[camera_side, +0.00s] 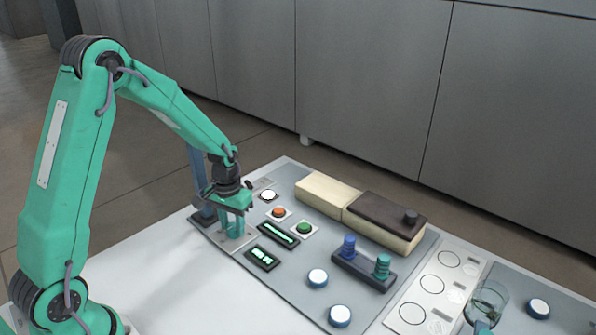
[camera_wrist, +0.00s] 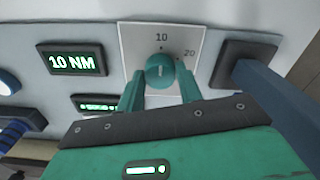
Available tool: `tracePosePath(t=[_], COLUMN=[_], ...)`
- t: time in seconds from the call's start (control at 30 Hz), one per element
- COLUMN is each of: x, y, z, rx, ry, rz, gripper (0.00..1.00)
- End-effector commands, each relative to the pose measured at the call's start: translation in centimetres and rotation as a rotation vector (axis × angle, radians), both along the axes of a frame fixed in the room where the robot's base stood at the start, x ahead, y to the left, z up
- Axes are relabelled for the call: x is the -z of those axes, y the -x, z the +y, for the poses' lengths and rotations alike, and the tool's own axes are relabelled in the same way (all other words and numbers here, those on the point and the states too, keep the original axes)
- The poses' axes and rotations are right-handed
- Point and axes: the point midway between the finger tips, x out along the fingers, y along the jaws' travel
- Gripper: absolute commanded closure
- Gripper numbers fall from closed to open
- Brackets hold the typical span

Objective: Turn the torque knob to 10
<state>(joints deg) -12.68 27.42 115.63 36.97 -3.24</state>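The teal torque knob (camera_wrist: 160,71) sits on a white square plate (camera_wrist: 130,38) marked 10 at the top and 20 to the right. Its pointer mark faces up toward the 10. A small display (camera_wrist: 72,62) beside it reads 10 NM; it also shows in the side view (camera_side: 263,257). My gripper (camera_wrist: 160,76) has one teal finger on each side of the knob, with small gaps visible, so it looks open around it. In the side view my gripper (camera_side: 233,232) is low over the panel's left end, and its fingers hide the knob.
A bar display (camera_side: 278,234), an orange button (camera_side: 278,212), a green button (camera_side: 305,228) and a white button (camera_side: 268,195) lie close by. A blue post (camera_side: 197,168) stands just behind my gripper. A cream and brown block (camera_side: 345,209) lies farther right.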

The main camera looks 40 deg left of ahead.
Motion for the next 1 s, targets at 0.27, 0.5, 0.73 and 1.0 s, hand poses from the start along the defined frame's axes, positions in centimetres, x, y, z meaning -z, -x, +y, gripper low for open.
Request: tracePosePath(t=[0.27,0.5,0.73,1.0], x=[0.0,-0.3,-2.1,-5.6], y=[0.0,0.0,-0.1,-0.1], z=[0.0,0.0,0.0,0.0], rx=[0.000,0.001,0.001,0.000], ry=[0.000,-0.001,-0.001,-0.002], rz=[-0.001,-0.002,-0.004,-0.006], gripper=[0.43,0.43,0.43,0.43])
